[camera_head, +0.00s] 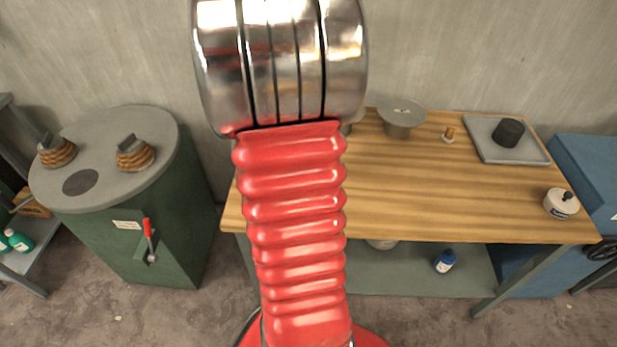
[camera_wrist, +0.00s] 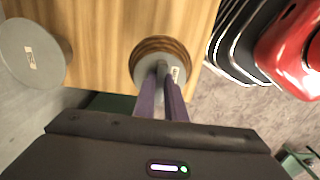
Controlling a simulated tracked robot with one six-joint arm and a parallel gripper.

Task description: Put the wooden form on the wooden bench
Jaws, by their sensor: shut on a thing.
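My gripper (camera_wrist: 162,78) is shut on the knob on the grey top of a round wooden form (camera_wrist: 152,43) in the wrist view. The form has ringed brown wood sides and appears over the wooden bench (camera_wrist: 110,40), near its edge. I cannot tell whether its underside touches the bench. In the head view the bench (camera_head: 440,195) stands right of centre, and my red arm hides the gripper and the held form.
A grey disc-topped piece (camera_head: 402,112), a grey tray (camera_head: 487,145) with a dark cylinder, and a white jar (camera_head: 561,203) stand on the bench. A green drum (camera_head: 150,235) at left carries two wooden ringed pieces (camera_head: 135,157). The bench's middle is clear.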

